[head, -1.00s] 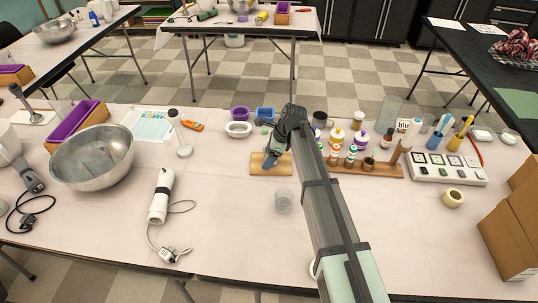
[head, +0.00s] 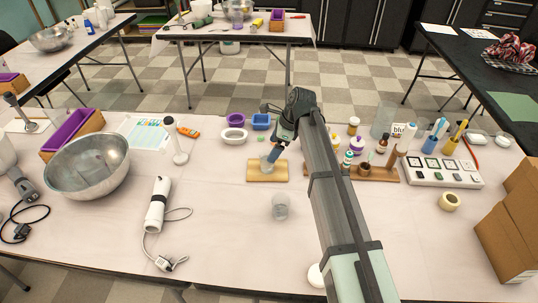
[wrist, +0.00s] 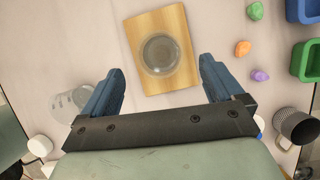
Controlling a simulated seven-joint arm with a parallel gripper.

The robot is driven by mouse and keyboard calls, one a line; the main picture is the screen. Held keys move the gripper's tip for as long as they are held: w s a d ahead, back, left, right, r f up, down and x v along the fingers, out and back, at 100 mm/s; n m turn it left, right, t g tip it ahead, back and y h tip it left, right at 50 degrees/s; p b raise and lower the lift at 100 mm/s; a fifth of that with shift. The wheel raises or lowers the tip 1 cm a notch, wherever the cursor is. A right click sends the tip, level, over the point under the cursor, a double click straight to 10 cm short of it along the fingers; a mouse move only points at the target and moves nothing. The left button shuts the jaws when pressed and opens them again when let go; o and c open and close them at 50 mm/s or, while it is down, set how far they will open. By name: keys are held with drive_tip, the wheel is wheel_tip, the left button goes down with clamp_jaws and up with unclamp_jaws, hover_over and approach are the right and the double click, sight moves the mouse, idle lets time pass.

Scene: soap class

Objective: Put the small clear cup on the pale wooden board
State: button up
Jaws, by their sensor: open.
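The small clear cup (wrist: 160,54) stands upright on the pale wooden board (wrist: 176,20), near the board's middle. In the head view, the cup (head: 267,164) is partly hidden by a fingertip, and the board (head: 260,177) lies flat on the table. My gripper (head: 274,154) is just above the cup. In the wrist view, my gripper (wrist: 160,82) has its two blue fingers spread wide with nothing between them. The cup shows ahead of the fingers, apart from both.
Another clear cup (head: 280,206) stands on the table in front of the board. Purple (head: 236,120) and blue (head: 261,121) containers are behind. Bottles and a wooden rack (head: 376,173) are at the right. A metal bowl (head: 87,167) is left. The front table is mostly clear.

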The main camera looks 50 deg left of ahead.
drive_tip(key=shift+v, duration=1.8)
